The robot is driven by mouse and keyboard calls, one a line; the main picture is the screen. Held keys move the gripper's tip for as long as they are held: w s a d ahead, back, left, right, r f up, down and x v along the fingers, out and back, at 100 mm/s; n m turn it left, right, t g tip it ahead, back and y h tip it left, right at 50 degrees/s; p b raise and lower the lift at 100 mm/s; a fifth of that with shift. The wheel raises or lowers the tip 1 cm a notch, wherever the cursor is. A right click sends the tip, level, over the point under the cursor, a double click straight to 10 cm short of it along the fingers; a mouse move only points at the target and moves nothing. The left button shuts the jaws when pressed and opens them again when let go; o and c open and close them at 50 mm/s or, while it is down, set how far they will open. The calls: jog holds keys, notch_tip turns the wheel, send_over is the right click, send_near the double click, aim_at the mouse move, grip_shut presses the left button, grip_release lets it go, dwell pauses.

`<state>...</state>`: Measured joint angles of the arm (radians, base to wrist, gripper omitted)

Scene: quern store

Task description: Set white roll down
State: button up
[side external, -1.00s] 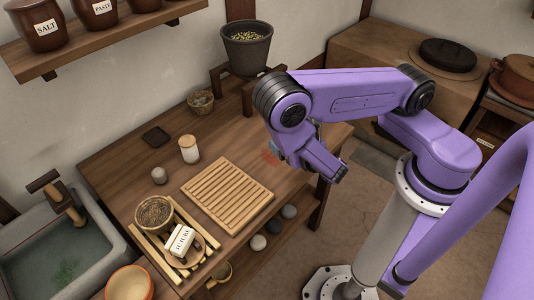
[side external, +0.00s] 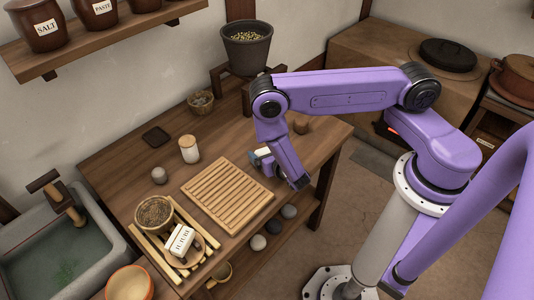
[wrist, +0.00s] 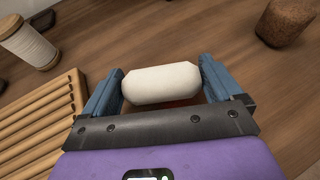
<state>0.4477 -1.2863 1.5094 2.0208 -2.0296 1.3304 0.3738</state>
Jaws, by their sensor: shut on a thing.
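The white roll (wrist: 162,84) is a short, rounded white cylinder. In the wrist view it lies crosswise between the two blue fingers of my gripper (wrist: 162,88), which are shut on its ends. In the side external view my gripper (side external: 264,160) is low over the table, just right of the slatted wooden board, and a small pale part of the roll (side external: 264,152) shows there. My arm hides most of it. I cannot tell whether the roll touches the table. A reddish patch (wrist: 186,102) shows just below the roll in the wrist view.
The slatted board (side external: 227,195) lies left of my gripper. A brown, rough-looking piece (side external: 301,126) stands behind and right. A tray (side external: 203,262) holds a bowl and a labelled block. Bare tabletop (wrist: 190,35) lies beyond the roll.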

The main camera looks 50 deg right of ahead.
jog(key=shift+f, duration=0.35)
jog(key=o, duration=0.7)
jog(key=shift+f, duration=0.1)
